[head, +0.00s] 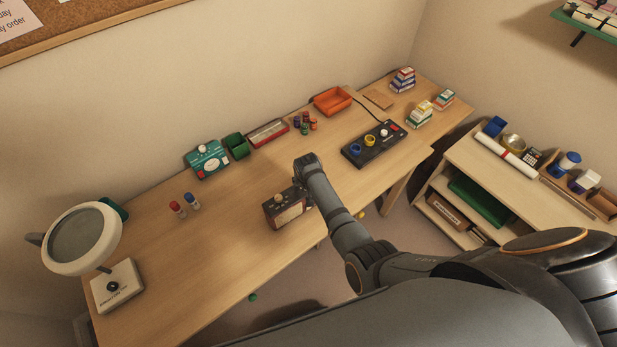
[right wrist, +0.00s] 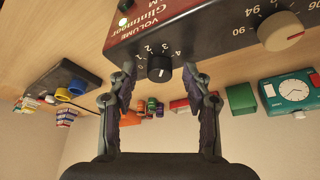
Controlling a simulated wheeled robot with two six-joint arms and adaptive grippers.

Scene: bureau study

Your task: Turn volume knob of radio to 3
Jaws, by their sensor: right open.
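My right gripper (right wrist: 159,76) is open, one finger on each side of the knob, contact not clear. In the head view my right arm partly hides the radio. My left gripper is not in view.
A larger beige tuning knob (right wrist: 281,31) sits beside the volume panel. The desk (head: 240,225) also holds a teal device (head: 207,160), an orange tray (head: 332,101), a black control box (head: 373,145) and a magnifier lamp (head: 80,238).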

